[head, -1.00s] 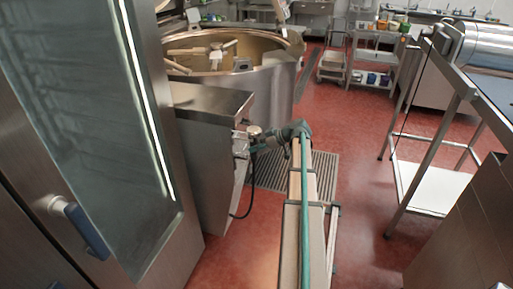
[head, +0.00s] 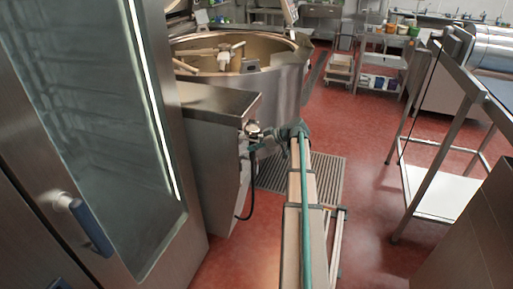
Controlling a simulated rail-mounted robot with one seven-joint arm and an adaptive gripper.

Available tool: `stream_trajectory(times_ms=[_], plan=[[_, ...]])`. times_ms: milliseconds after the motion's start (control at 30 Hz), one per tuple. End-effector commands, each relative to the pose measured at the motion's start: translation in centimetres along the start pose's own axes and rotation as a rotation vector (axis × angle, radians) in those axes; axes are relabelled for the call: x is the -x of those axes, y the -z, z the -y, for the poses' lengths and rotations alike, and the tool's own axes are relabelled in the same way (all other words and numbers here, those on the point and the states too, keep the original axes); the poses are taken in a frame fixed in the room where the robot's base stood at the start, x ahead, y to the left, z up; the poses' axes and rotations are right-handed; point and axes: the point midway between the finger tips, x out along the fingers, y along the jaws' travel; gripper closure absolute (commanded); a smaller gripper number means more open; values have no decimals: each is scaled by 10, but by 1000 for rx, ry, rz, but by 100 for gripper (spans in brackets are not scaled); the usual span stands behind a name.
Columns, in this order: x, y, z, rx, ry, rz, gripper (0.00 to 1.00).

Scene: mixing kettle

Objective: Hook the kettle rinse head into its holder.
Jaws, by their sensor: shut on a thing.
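The mixing kettle (head: 288,90) is a large round steel vessel at the upper middle, open, with stirring arms inside. A steel console (head: 213,155) stands on its near left side. The small rinse head (head: 253,130) is at the console's right face, and a black hose (head: 250,190) hangs in a loop below it. My gripper (head: 268,140) is beside the console face, shut on the rinse head. The fingers are small and partly hidden by my wrist. The holder cannot be made out apart from the rinse head and fittings, so I cannot tell whether they touch.
A tall glass-door cabinet (head: 100,120) with a blue handle (head: 92,228) fills the left. A floor grate (head: 325,175) lies beside my arm. A steel table (head: 440,150) stands at right. Red floor between is free.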

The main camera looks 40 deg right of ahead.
Motion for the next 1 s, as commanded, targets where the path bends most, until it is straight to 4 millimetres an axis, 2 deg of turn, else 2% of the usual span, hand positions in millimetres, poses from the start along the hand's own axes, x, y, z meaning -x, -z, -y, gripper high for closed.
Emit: stream_trajectory(times_ms=[567,1000], plan=[[-6,5,0,0,0,-4,100],[-10,-1,0,1,0,-3,100]])
